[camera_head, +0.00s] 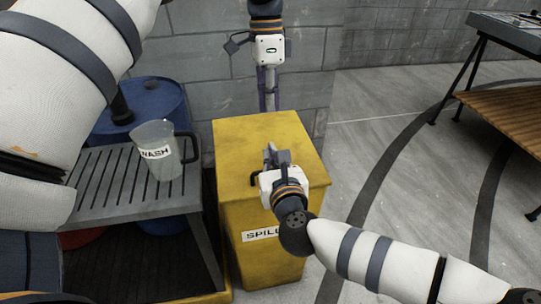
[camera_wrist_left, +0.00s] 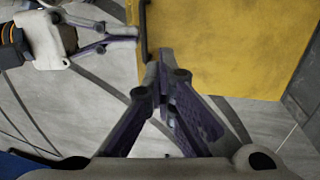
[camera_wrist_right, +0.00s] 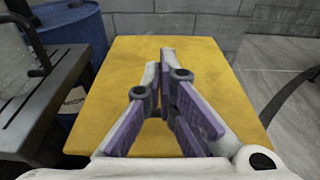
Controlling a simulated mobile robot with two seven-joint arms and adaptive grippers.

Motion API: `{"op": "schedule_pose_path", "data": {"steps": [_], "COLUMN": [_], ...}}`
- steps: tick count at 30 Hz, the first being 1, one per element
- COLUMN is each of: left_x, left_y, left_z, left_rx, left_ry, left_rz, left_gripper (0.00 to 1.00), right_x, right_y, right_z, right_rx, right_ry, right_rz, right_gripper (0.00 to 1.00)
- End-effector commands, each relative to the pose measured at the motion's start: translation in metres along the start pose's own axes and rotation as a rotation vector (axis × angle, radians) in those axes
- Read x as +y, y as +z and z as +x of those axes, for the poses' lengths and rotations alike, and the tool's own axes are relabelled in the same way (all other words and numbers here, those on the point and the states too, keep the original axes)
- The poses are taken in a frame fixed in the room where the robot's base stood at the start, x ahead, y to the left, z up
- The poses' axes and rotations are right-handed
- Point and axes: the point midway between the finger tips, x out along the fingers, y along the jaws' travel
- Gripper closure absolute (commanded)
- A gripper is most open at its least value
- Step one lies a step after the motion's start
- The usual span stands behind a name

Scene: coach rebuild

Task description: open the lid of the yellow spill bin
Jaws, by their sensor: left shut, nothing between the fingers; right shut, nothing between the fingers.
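The yellow spill bin (camera_head: 255,258) stands upright with its lid (camera_head: 240,135) down flat. A dark handle (camera_head: 256,181) shows at the lid's front edge, partly hidden by my right gripper; it also shows in the left wrist view (camera_wrist_left: 144,32). My right gripper (camera_head: 270,150) is shut and empty, in front of and over the lid's front part; the lid (camera_wrist_right: 110,110) lies beyond its fingers in the right wrist view. My left gripper (camera_head: 268,108) is shut and empty, overlapping the lid's back edge in the head view. I cannot tell whether either gripper touches the bin.
A slatted grey rack (camera_head: 110,200) with a clear jug (camera_head: 160,165) marked WASH stands left of the bin. A blue drum (camera_head: 160,100) is behind the rack. A block wall (camera_head: 220,75) is behind the bin. The floor (camera_head: 385,190) to the right is open.

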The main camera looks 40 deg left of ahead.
Motion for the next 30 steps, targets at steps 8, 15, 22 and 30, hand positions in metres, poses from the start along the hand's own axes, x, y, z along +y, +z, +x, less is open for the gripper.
{"op": "schedule_pose_path", "data": {"steps": [8,15,22,30], "left_x": [0.0,0.0,-0.001,-0.002], "left_y": [0.0,0.0,-0.001,0.001], "left_z": [0.0,0.0,-0.039,-0.072], "left_rx": [0.0,0.0,0.003,-0.005], "left_ry": [0.0,0.0,-0.005,-0.003], "left_rz": [0.0,0.0,0.0,-0.008], "left_gripper": [0.7,0.7,0.7,0.7], "right_x": [0.0,0.0,0.0,0.0], "right_y": [0.0,0.0,0.0,0.0], "right_z": [0.0,0.0,0.0,0.0], "right_rx": [0.0,0.0,0.0,0.0], "right_ry": [0.0,0.0,0.0,0.0], "right_rz": [0.0,0.0,0.0,0.0], "right_gripper": [1.0,1.0,1.0,1.0]}}
